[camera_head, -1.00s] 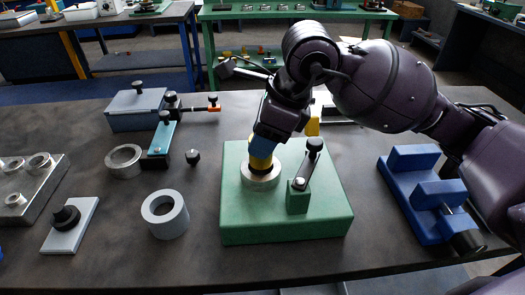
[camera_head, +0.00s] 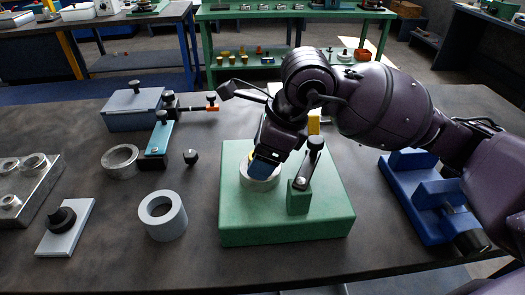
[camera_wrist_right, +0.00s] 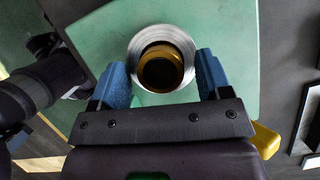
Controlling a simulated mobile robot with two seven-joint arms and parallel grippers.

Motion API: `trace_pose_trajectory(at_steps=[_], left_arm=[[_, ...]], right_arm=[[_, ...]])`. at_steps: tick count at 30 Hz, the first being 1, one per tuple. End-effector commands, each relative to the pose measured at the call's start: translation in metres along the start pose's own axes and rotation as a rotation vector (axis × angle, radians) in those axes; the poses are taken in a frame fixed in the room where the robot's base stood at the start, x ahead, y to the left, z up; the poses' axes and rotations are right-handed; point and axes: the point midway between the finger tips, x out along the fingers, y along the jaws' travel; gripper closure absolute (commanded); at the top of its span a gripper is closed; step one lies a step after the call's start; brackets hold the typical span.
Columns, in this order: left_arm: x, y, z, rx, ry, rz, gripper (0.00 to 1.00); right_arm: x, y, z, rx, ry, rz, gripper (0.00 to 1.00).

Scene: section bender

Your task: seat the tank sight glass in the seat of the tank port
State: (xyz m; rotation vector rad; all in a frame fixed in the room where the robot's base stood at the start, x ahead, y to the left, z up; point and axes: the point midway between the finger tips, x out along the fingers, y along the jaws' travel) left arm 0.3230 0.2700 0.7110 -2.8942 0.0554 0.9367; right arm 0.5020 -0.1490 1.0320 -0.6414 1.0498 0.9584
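The tank sight glass (camera_wrist_right: 162,68) is an amber ring with a dark centre. In the right wrist view it lies inside the pale metal ring of the tank port (camera_wrist_right: 189,46), on a green block. In the head view a yellow sliver of the glass (camera_head: 252,157) shows above the port ring (camera_head: 258,184); the rest is hidden by my fingers. My right gripper (camera_head: 267,163) is low over the port. Its blue fingers (camera_wrist_right: 163,78) stand open on either side of the glass, with gaps visible. How deep the glass sits is unclear.
A clamp lever on a green post (camera_head: 300,194) stands close right of the port on the green block (camera_head: 285,232). A blue fixture (camera_head: 425,195) is at the right. A loose grey ring (camera_head: 162,216) and a grey plate with black knob (camera_head: 66,228) lie left.

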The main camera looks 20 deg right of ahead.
Motion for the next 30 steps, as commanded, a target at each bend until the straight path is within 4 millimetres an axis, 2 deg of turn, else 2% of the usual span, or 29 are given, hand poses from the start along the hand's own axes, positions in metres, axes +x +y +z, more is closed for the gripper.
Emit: trace_pose_trajectory(at_steps=[7,11,24,30], left_arm=[[0.0,0.0,-0.002,0.0,0.003,0.0,0.0],[-0.001,-0.001,-0.004,0.0,0.006,-0.001,0.0],[-0.007,-0.003,-0.013,-0.002,0.019,-0.005,0.0],[-0.011,-0.004,-0.008,-0.005,0.011,-0.008,0.0]], right_arm=[[-0.002,0.0,0.001,0.0,0.0,-0.001,0.29],[-0.013,-0.001,0.003,-0.001,-0.001,-0.005,0.29],[-0.095,0.0,0.003,-0.001,-0.001,-0.006,0.29],[-0.117,0.0,0.002,0.0,-0.001,-0.002,0.29]])
